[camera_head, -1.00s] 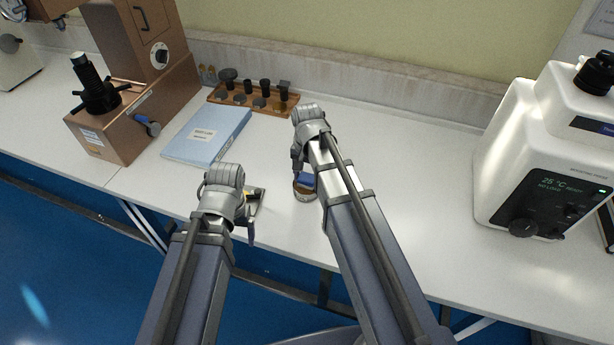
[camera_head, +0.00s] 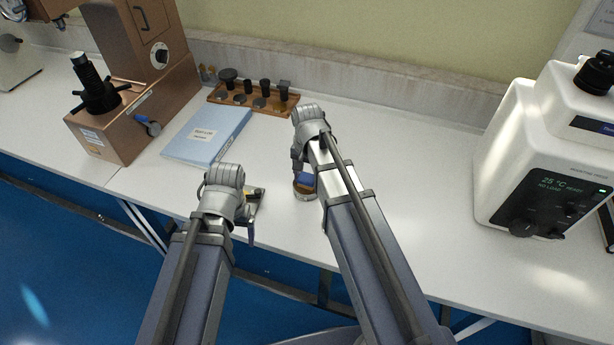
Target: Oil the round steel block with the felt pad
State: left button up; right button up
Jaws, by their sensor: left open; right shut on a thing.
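My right gripper (camera_head: 299,175) is shut on a blue-topped pad (camera_head: 306,179), which I take to be the felt pad. It is just above or touching a small round brown-and-metal thing (camera_head: 305,193) on the bench. I cannot tell whether this is the round steel block or a tin, because the arm and pad hide part of it. My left gripper (camera_head: 252,212) is open near the front edge of the bench, left of the round thing. A small dark and yellow detail shows beside its fingers, too small to make out.
A wooden tray (camera_head: 216,96) with several dark pieces stands at the back. A pale blue binder (camera_head: 207,136) lies left of it, beside a brown tester (camera_head: 122,128). A white machine (camera_head: 520,150) stands at the right. The white bench (camera_head: 410,150) between is clear.

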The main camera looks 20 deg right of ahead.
aim_at(307, 177)
notch_tip(307, 177, up, 7)
jog(key=p, duration=0.7)
dwell(0.6)
